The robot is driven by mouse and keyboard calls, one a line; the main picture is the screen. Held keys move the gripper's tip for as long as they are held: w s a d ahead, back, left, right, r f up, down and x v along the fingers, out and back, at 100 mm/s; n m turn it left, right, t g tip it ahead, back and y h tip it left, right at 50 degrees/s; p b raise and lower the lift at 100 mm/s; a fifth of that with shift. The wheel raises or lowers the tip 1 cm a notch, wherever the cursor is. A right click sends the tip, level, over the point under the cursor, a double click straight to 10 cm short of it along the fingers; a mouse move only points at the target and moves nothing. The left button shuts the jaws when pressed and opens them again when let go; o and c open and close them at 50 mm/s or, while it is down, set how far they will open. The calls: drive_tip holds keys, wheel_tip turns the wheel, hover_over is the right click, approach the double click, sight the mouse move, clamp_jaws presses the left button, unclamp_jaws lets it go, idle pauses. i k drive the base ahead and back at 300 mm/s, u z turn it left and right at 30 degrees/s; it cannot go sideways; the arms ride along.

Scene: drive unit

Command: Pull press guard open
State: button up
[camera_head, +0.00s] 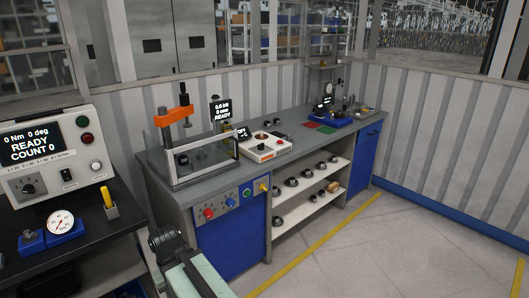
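I cannot tell how far the guard is open. Part of my arm shows low in the view, in front of the bench and apart from the guard. No gripper fingers can be made out.
A control panel (220,207) with knobs is on the bench front. A white device (265,147) and a blue fixture (329,121) stand farther right. A black bench (75,240) with a READY display (31,146) is at left. The floor (400,255) at right is clear.

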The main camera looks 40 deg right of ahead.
sight(233, 134)
drive_tip(key=z, duration=5.65)
drive_tip(key=k, duration=0.95)
drive_tip(key=u, duration=5.8)
